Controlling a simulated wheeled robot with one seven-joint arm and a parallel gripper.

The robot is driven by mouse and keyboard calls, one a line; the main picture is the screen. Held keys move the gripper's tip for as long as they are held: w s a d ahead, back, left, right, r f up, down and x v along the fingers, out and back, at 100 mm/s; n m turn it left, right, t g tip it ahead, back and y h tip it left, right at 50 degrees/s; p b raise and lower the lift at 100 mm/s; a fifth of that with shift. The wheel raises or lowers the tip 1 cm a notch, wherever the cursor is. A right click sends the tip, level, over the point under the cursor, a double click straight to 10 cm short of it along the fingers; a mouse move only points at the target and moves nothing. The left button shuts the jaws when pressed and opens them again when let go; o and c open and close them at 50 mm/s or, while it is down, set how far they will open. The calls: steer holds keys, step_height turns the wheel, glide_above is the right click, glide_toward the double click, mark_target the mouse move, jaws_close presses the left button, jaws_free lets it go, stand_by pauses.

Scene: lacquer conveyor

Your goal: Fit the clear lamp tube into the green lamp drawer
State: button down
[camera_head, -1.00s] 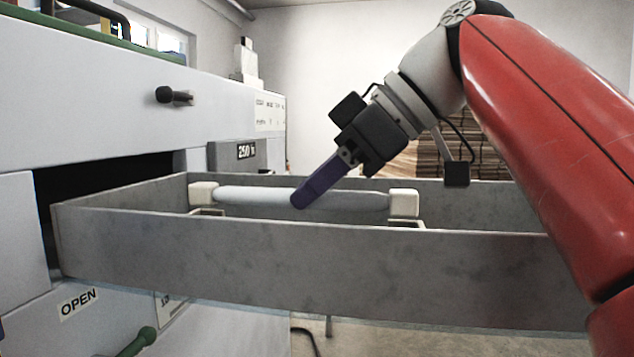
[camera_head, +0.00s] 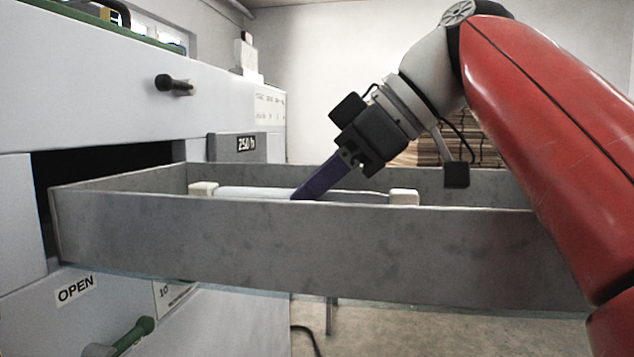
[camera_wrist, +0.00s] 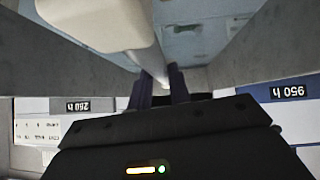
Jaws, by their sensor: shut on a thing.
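The pale lamp tube (camera_head: 250,193) lies level inside the open grey drawer (camera_head: 300,245), with a cream block at its left end (camera_head: 203,188) and another at its right end (camera_head: 403,197). My gripper (camera_head: 303,193) is shut on the tube near its middle, with its purple fingers reaching down from the upper right. In the wrist view, the tube (camera_wrist: 152,62) runs between the fingers (camera_wrist: 160,88). The near drawer wall hides the tube's underside and the drawer floor. I cannot tell whether the tube touches its holders. No green shows on this drawer's walls.
The pale machine (camera_head: 110,75) stands at the left, with a dark opening behind the drawer. A green handle (camera_head: 135,335) juts out below, near an OPEN label (camera_head: 75,289). Stacked brown boards (camera_head: 460,150) stand behind my arm.

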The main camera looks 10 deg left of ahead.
steer(key=shift+f+b, duration=0.6)
steer(key=shift+f, duration=0.1)
steer(key=shift+f, duration=0.4)
steer(key=shift+r+p, duration=0.9)
steer(key=shift+r, duration=0.4)
steer(key=shift+f+b, duration=0.8)
steer(key=shift+b, duration=0.05)
stand_by(0.7)
steer(key=shift+f, duration=0.15)
steer(key=c, duration=1.2)
jaws_free()
steer(key=shift+f, duration=0.1)
